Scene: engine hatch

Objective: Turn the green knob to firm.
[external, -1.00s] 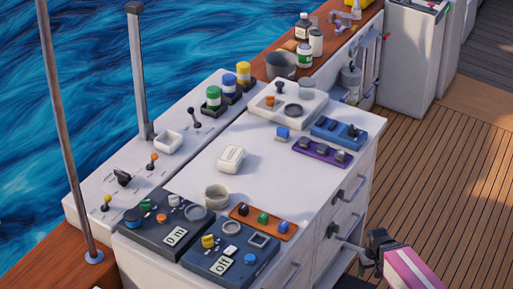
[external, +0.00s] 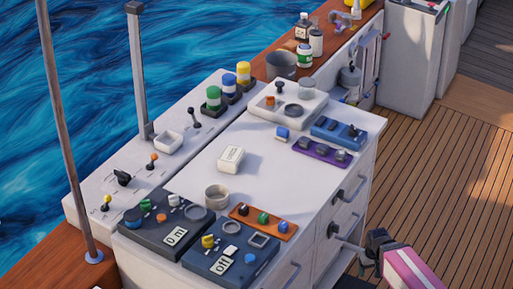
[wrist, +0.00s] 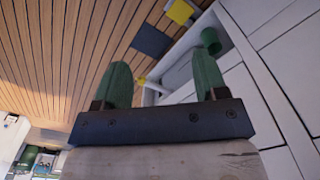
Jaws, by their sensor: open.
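Two green knobs show in the external view. One green knob (external: 263,218) is the middle one of three on an orange plate (external: 245,226) at the counter's front right. Another green knob (external: 173,200) is on the dark panel at the front left. I cannot read any marking for firm. My gripper (wrist: 160,72) is open and empty in the wrist view, its two green fingers apart. In the external view my striped arm is at the lower right, beside the cabinet's drawer side and apart from both knobs. The fingers are not clear there.
The white counter (external: 190,180) holds dark panels (external: 208,262) with knobs and displays, a cup (external: 216,196), a white box (external: 231,158) and a purple switch strip (external: 322,153). Drawer handles (external: 349,245) jut out near my arm. The wooden deck (external: 440,180) is open to the right.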

